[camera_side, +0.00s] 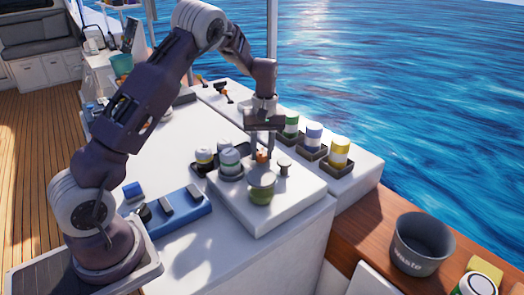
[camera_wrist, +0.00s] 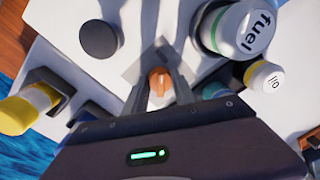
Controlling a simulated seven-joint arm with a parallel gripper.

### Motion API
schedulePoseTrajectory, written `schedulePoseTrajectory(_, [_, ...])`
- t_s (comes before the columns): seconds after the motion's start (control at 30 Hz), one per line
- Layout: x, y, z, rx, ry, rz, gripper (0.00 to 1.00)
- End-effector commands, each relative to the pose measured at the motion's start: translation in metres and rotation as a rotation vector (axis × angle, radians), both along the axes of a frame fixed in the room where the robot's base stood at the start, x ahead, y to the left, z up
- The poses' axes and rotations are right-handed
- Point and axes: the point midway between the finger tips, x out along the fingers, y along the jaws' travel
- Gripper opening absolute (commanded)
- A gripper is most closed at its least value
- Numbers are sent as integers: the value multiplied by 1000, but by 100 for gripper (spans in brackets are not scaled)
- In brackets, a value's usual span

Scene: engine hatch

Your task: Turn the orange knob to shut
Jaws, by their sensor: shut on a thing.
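The orange knob (camera_side: 262,156) stands on the raised white hatch block (camera_side: 290,205). It also shows in the wrist view (camera_wrist: 159,82), where its raised grip lies between my fingertips. My gripper (camera_side: 261,149) points down at the knob from above. In the wrist view my gripper (camera_wrist: 160,88) has one finger on each side of the knob and is shut on it. The fingers partly cover the knob's sides and base. I cannot read any open or shut mark around it.
A dark round-topped knob (camera_wrist: 100,39) stands close by. A white canister marked "fuel" (camera_wrist: 242,29) and a smaller white-capped canister (camera_wrist: 264,77) crowd the other side. Canisters in dark holders (camera_side: 339,152) line the water side. A waste bucket (camera_side: 422,244) stands right.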

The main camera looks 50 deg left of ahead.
Motion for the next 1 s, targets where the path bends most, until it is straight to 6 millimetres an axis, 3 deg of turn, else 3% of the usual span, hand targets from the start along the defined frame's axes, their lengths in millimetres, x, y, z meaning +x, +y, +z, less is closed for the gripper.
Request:
schedulePoseTrajectory(0.2, [1, 0, 1, 0, -4, 2, 0])
schedulePoseTrajectory(0.23, [1, 0, 1, 0, -4, 2, 33])
schedulePoseTrajectory(0.33, [1, 0, 1, 1, -3, 1, 53])
schedulePoseTrajectory(0.67, [1, 0, 3, 0, -1, 0, 53])
schedulePoseTrajectory(1.0, [4, -1, 64, 1, -4, 0, 53])
